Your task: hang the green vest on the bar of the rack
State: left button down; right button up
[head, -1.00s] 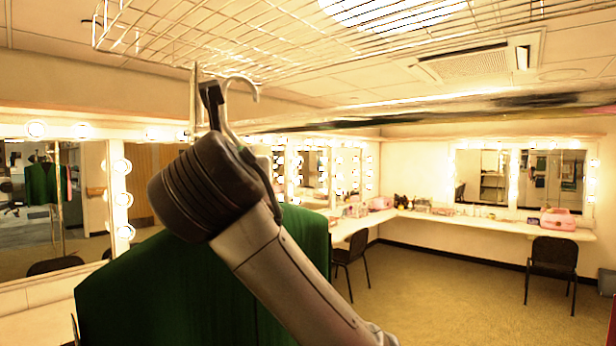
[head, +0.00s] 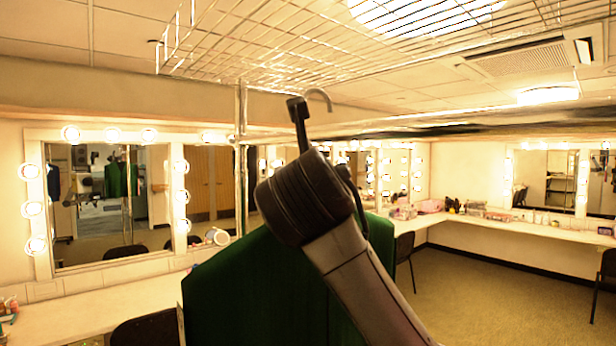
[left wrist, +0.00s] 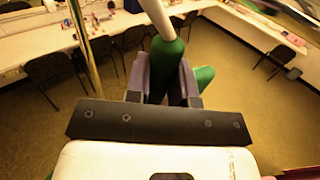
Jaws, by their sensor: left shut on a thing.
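That gripper is shut on the hanger's neck, and my wrist and forearm hide part of the vest. In the left wrist view, the two fingers (left wrist: 167,72) close around the green-covered neck, with a pale rod (left wrist: 155,15) above it. The rack's shiny horizontal bar (head: 450,128) runs right from an upright post (head: 240,165). My right gripper is out of view.
A wire shelf (head: 290,60) spans the top of the rack above the hook. Lit mirrors (head: 100,200), a long counter (head: 500,228) and dark chairs (head: 404,256) line the walls.

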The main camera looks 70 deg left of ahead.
pick_arm(q)
jog(key=shift+w+a+r+p, duration=0.1)
jog(key=shift+w+a+p, duration=0.15)
jog(key=shift+w+p, duration=0.5)
jog(key=shift+w+a+f+p, duration=0.1)
jog(key=shift+w+a+p, duration=0.2)
jog(key=shift+w, duration=0.8)
jog(key=shift+w+a+r+p, duration=0.1)
jog(key=shift+w+a+p, duration=0.15)
jog(key=shift+w+p, duration=0.5)
jog(key=shift+w+f+b, duration=0.3)
jog(key=shift+f+b, duration=0.2)
jog(key=shift+b, duration=0.25)
jog(key=shift+f+b, duration=1.3)
jog(key=shift+b, duration=0.15)
jog(key=c, duration=1)
grip_release()
jog(key=shift+c, duration=0.2)
jog(key=o, duration=0.8)
jog(key=shift+f, duration=0.1)
jog(key=shift+c, duration=0.2)
